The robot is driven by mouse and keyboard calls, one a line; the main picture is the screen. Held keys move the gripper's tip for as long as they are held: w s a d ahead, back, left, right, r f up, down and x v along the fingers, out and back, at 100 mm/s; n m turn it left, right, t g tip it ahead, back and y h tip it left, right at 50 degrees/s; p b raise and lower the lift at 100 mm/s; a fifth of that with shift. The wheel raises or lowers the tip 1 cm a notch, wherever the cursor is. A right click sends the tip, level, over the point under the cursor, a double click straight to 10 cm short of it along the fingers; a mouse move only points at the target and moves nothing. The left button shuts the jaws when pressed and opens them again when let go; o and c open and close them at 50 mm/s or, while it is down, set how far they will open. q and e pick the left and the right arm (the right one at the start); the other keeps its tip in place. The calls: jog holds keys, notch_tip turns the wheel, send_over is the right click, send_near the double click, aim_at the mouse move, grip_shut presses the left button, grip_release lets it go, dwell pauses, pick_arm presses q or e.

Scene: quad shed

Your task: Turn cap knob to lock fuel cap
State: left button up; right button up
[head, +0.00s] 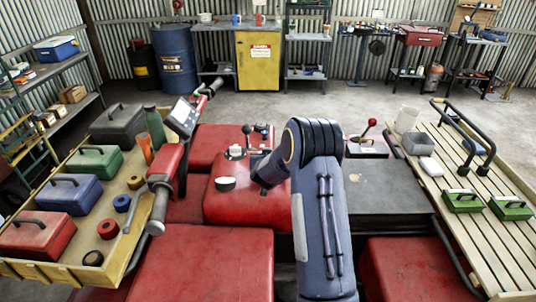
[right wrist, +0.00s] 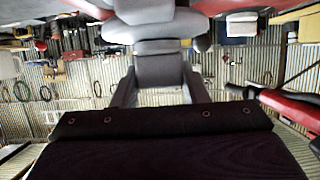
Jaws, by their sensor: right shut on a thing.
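In the right wrist view, which is upside down, a stepped grey fuel cap (right wrist: 155,28) sits against red bodywork at the top. Its narrower grey knob (right wrist: 160,72) lies between the two dark fingers of my right gripper (right wrist: 159,80), which is shut on it. In the head view my right arm reaches over the red quad body (head: 232,208). The arm hides the fingertips and most or all of the cap there, so I cannot tell how the knob is turned. My left gripper is not in view.
The handlebar (head: 163,183) and its display (head: 183,117) stand left of my arm. A white-topped round item (head: 225,183) and a small lever (head: 247,130) are close by. A loaded left rack (head: 50,267) and a slatted right rack (head: 465,222) flank the quad.

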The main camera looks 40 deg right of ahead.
jog(key=o, duration=1)
jog(key=b+v, duration=0.1)
jog(key=v, duration=0.6)
jog(key=shift+s+a+b, duration=0.15)
jog(key=shift+a+b, duration=0.05)
jog(key=shift+b, duration=0.15)
jog(key=shift+s+r, duration=0.1)
jog(key=shift+r, duration=0.05)
